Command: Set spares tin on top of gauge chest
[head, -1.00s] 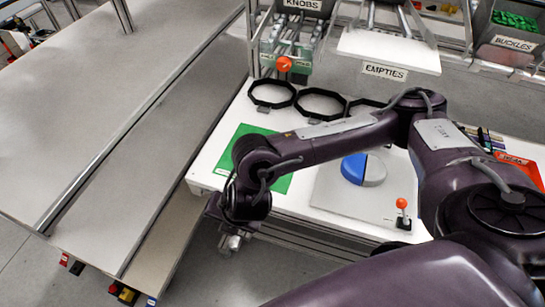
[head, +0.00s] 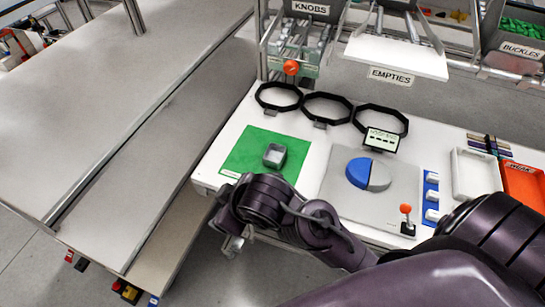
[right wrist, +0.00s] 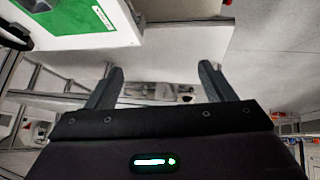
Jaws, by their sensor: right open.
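No label reading spares tin or gauge chest is legible. A small grey open-topped container (head: 274,155) stands on the green mat (head: 237,158) at the left of the white bench; I cannot tell whether it is the tin. Nothing I can be sure is the gauge chest shows. My right gripper (head: 233,245) is off the bench's front edge, below and left of the mat, and apart from the container. In the right wrist view its two fingers (right wrist: 162,78) are spread with nothing between them. The mat is at that view's top left (right wrist: 82,18). My left gripper is not in view.
Black octagonal rings (head: 327,108) line the bench's back. A grey plate carries a blue and grey disc (head: 369,174) and a red-knobbed lever (head: 406,219). White (head: 475,174) and orange trays (head: 524,187) lie right. An EMPTIES shelf (head: 397,52) overhangs behind. A long grey surface (head: 150,130) lies left.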

